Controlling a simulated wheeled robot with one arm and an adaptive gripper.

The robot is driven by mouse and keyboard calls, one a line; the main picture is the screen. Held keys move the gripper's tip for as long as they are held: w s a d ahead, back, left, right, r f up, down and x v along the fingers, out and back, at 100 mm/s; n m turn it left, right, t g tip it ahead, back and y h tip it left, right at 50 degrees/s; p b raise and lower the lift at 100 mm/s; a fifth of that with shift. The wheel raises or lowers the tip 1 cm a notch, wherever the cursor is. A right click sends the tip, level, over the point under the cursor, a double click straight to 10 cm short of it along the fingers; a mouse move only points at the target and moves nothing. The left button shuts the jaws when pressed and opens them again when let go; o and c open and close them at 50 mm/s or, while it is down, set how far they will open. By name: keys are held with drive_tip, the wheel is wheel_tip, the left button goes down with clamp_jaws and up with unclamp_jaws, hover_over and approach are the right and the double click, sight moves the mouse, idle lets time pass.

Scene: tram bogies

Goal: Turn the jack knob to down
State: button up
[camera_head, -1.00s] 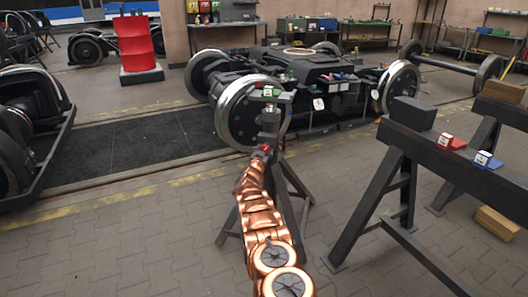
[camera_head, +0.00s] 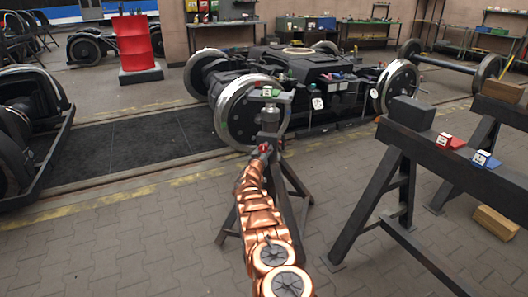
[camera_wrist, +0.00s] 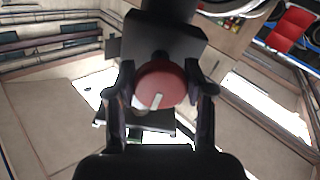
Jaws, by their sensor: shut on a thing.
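The jack is a dark tripod stand (camera_head: 296,185) with a post and a small head, in the middle of the head view in front of a bogie wheel. Its red round knob (camera_head: 264,148) shows small on the near side of the post. In the wrist view the knob (camera_wrist: 160,84) is large, with a white pointer mark on its lower part, tilted a little toward the lower left. My gripper (camera_wrist: 163,90) has one dark finger on each side of the knob and is shut on it. In the head view my copper-coloured arm partly hides the stand.
A dark bogie (camera_head: 318,72) stands on the track behind the jack. A dark trestle (camera_head: 400,150) with a red block (camera_head: 449,141) and a blue block (camera_head: 485,159) is at the right. A red drum (camera_head: 134,42) stands far left. The paved floor left of the arm is clear.

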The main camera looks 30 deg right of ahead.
sight(263, 151)
idle(0.3)
drive_tip(key=o, duration=1.1)
drive_tip(key=shift+o, duration=0.2)
drive_tip(key=shift+s+a, duration=0.1)
drive_tip(key=shift+s+a, duration=0.3)
drive_tip(key=shift+s, duration=0.2)
drive_tip(key=shift+v, duration=0.8)
drive_tip(key=v, duration=0.9)
drive_tip(key=shift+w+a, duration=0.1)
